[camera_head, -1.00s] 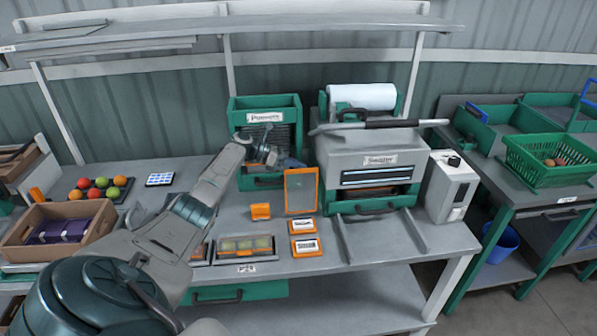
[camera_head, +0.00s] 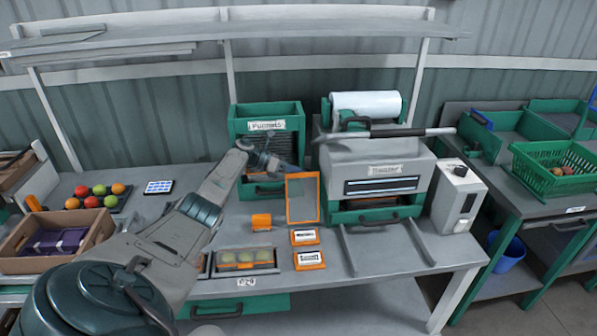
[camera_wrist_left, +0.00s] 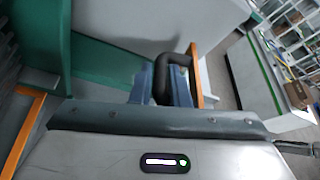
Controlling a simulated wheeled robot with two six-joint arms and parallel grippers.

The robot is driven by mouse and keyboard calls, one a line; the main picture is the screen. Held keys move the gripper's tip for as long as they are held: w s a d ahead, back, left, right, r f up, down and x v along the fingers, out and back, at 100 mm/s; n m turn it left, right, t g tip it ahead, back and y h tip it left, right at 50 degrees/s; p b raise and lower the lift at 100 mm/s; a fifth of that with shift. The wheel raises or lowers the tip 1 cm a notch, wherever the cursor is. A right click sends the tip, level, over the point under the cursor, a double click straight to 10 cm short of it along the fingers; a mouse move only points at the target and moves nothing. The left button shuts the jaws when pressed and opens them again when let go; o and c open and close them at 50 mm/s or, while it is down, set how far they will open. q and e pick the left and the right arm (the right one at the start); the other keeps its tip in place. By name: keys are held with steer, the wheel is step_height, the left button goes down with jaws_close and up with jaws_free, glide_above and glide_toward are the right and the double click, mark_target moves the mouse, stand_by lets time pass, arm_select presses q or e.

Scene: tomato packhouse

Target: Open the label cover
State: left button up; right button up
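The label cover (camera_head: 302,199) is an orange-framed panel with a grey face. In the head view it stands about upright on the bench, between the green punnet dispenser and the sealing machine. My left gripper (camera_head: 290,164) is at its top edge. In the left wrist view, the two blue-grey fingers (camera_wrist_left: 164,85) are close on either side of a dark curved handle (camera_wrist_left: 176,60). The handle meets the orange edge of the cover (camera_wrist_left: 197,76), seen nearly edge-on. The gripper looks shut on this handle. My right gripper is not in view.
The dispenser (camera_head: 239,126) is behind my left gripper. The sealing machine (camera_head: 350,155) with a white film roll (camera_head: 365,104) stands to the right. An orange block (camera_head: 261,220), two orange-edged cards (camera_head: 304,236) and a filled tray (camera_head: 245,267) lie in front.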

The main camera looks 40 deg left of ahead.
arm_select(q)
steer(key=shift+o, duration=0.2)
steer(key=shift+a, duration=0.1)
steer(key=b+v, duration=0.2)
steer(key=v, duration=0.5)
steer(key=shift+s+a, duration=0.1)
stand_by(0.3)
